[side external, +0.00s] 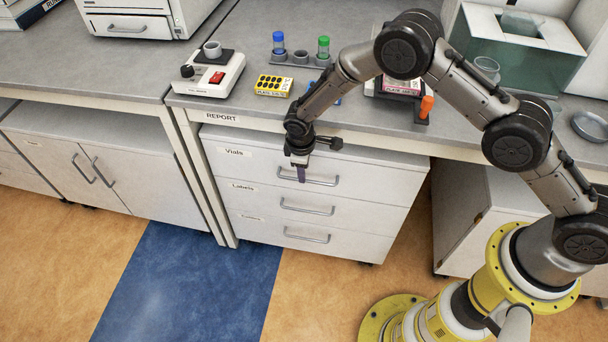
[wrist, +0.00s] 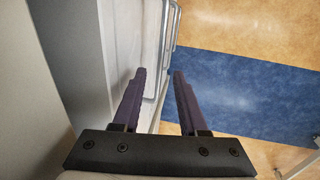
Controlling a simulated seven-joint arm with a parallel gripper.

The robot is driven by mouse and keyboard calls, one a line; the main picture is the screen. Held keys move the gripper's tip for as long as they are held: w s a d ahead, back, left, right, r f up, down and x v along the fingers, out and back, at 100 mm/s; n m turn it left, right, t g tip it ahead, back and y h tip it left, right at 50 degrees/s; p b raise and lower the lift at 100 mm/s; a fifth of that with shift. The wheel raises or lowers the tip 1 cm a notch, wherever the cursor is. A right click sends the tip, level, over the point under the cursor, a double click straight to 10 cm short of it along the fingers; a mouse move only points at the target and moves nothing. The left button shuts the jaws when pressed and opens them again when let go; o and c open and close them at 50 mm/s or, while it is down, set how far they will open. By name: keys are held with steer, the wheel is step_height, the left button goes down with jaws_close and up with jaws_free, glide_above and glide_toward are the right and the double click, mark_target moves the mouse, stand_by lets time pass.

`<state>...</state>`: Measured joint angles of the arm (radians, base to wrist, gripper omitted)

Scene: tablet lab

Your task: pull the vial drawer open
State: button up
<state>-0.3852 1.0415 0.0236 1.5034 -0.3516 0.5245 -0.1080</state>
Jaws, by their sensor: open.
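The vial drawer (side external: 235,165) is the top drawer of a white cabinet, marked "Vials", and its front looks flush with the drawers below. Its grey bar handle (side external: 325,183) is partly hidden behind my gripper (side external: 301,174). My gripper points down at the left part of this handle, with its dark purple fingers apart. In the wrist view, my gripper (wrist: 160,73) is open beside the white drawer fronts, and a handle bar shows between the fingers. I cannot tell whether either finger touches it.
Below are the "Labels" drawer (side external: 255,202) and a bottom drawer (side external: 265,232), both with bar handles. The grey bench top (side external: 240,117) overhangs the cabinet and bears a small device (side external: 215,77), a yellow box (side external: 273,86) and capped vials. The floor (side external: 190,285) before the drawers is clear.

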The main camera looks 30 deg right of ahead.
steer(key=shift+w+d+f, duration=0.15)
steer(key=shift+f, duration=0.85)
steer(key=shift+w+d+f, duration=0.15)
steer(key=shift+f, duration=0.8)
steer(key=shift+c, duration=0.2)
jaws_close()
